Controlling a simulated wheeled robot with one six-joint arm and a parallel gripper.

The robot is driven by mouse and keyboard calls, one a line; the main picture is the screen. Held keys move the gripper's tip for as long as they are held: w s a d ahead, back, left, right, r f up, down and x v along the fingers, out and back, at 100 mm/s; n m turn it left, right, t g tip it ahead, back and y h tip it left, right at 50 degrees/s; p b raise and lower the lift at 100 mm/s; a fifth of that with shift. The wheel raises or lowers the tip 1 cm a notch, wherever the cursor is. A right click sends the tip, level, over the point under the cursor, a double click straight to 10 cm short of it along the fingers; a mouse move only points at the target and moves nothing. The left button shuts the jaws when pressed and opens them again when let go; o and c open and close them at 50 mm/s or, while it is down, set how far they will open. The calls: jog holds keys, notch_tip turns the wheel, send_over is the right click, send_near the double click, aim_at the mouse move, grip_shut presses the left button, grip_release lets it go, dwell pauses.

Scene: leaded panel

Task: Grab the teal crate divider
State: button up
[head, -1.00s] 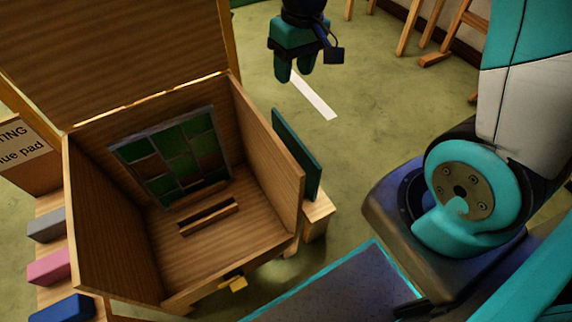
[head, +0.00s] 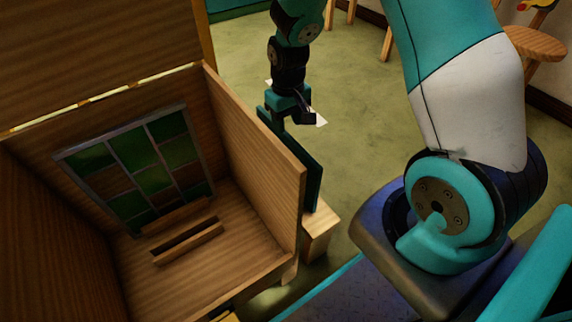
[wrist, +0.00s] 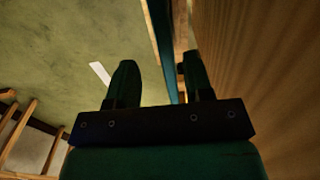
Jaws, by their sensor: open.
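The teal crate divider (head: 308,170) is a dark, thin upright panel just outside the crate's right wall. In the wrist view the divider (wrist: 164,50) shows nearly edge-on, as a narrow strip between my two fingers, closer to the right one. My gripper (head: 282,108) is at the divider's far upper end in the head view, pointing down. In the wrist view my gripper (wrist: 158,64) is open, with visible gaps beside the strip. The fingertips are partly hidden in the head view.
The wooden crate (head: 282,175) stands open on the left, with a green leaded panel (head: 140,165) leaning inside and a slotted wooden piece (head: 188,240) on its floor. A pale wooden block (head: 320,228) is at the divider's foot. In the wrist view, the crate wall (wrist: 250,60) is close at right.

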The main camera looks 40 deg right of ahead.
aim_at(286, 133)
jog(key=f+b, duration=0.1)
jog(key=f, duration=0.1)
jog(key=f+b, duration=0.1)
jog(key=f, duration=0.1)
jog(key=f+b, duration=0.1)
jog(key=f, duration=0.1)
jog(key=shift+a+f+b, duration=0.2)
jog(key=shift+a+b, duration=0.1)
jog(key=shift+b, duration=0.05)
jog(key=shift+r, duration=0.1)
jog(key=shift+c, duration=0.5)
grip_shut()
